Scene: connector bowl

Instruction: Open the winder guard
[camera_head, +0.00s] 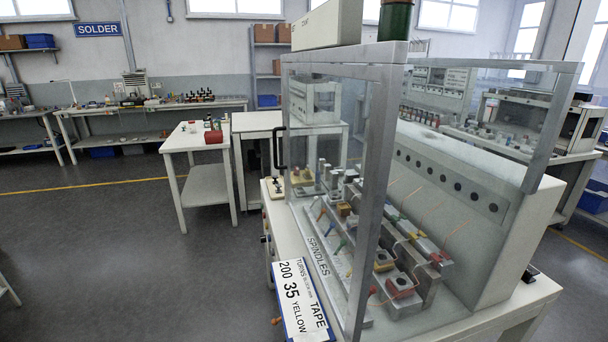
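The winder guard (371,205) is a clear-paned cover in a grey metal frame, standing upright around the winder in the middle and right. A black bar handle (279,149) sits on its left edge. Through the panes I see the spindle rail (326,262), marked SPINDLES, with several coloured parts and wires. The guard's front panes stand between my camera and the spindles and look down; I cannot tell whether they are latched. Neither of my grippers is in view.
A dark green cylinder (395,20) stands above the frame. A white table (205,145) with a red item is behind left. Open floor (130,255) lies to the left.

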